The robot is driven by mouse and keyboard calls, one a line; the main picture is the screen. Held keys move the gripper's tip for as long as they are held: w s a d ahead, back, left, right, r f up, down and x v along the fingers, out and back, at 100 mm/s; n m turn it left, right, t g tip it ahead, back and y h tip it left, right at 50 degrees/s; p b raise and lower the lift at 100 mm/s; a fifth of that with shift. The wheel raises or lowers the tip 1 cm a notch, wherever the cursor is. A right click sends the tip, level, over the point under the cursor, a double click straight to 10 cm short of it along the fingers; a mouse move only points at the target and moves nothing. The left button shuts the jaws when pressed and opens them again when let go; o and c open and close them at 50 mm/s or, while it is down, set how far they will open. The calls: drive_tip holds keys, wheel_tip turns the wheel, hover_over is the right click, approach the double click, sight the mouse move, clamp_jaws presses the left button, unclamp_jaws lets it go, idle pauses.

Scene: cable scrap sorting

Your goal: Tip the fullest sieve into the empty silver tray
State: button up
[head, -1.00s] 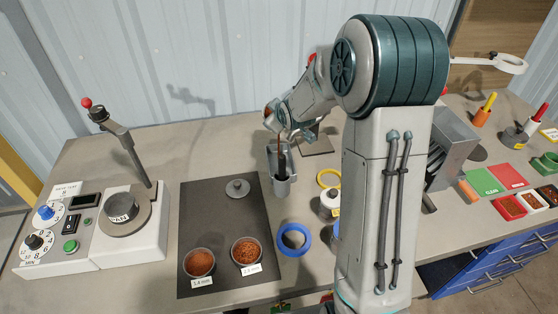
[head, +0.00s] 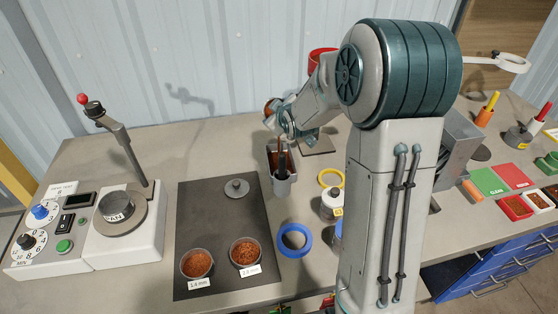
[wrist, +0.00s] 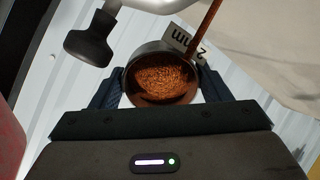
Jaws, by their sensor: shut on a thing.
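My gripper (wrist: 160,90) is shut on a round dark-rimmed sieve (wrist: 128,82) in the wrist view. Brown-copper granules fill part of it, and its white label (wrist: 186,40) reads 2 mm. Two other round sieves stand on the dark mat: one labelled 1.4 mm (head: 196,264) and one labelled 2.8 mm (head: 246,252), both holding copper-coloured granules. I cannot make out an empty silver tray in either view.
A metal lid (head: 237,188) lies on the dark mat (head: 215,222). A blue ring (head: 281,245) and a white bottle (head: 331,207) stand nearby. A white machine (head: 128,232) is at left. The mat's middle is bare.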

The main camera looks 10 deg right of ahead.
drive_tip(key=shift+s+t+b, duration=0.3)
drive_tip(key=shift+t+b, duration=0.6)
drive_tip(key=shift+b, duration=0.85)
drive_tip(key=shift+s+d+r+t+b, duration=0.1)
drive_tip(key=shift+s+r+t+b, duration=0.7)
drive_tip(key=shift+b, duration=1.55)
drive_tip(key=shift+s+r+t+y+b, duration=0.3)
drive_tip(key=shift+r+t+b, duration=0.95)
drive_tip(key=shift+b, duration=2.95)
drive_tip(key=shift+s+r+t+y+b, duration=0.1)
drive_tip(key=shift+s+r+t+b, duration=0.7)
drive_tip(key=shift+b, duration=3.4)
drive_tip(key=t+b, duration=0.1)
drive_tip(key=b, duration=0.2)
drive_tip(key=t+b, duration=0.1)
drive_tip(key=b, duration=0.2)
drive_tip(key=shift+w+r+t, duration=0.1)
drive_tip(key=shift+w+t, duration=0.1)
drive_tip(key=shift+t, duration=0.15)
drive_tip(key=shift+s+r+t+b, duration=0.2)
drive_tip(key=shift+r+t+b, duration=0.6)
drive_tip(key=shift+r+b, duration=0.8)
drive_tip(key=shift+t+b, duration=0.3)
drive_tip(key=shift+b, duration=0.55)
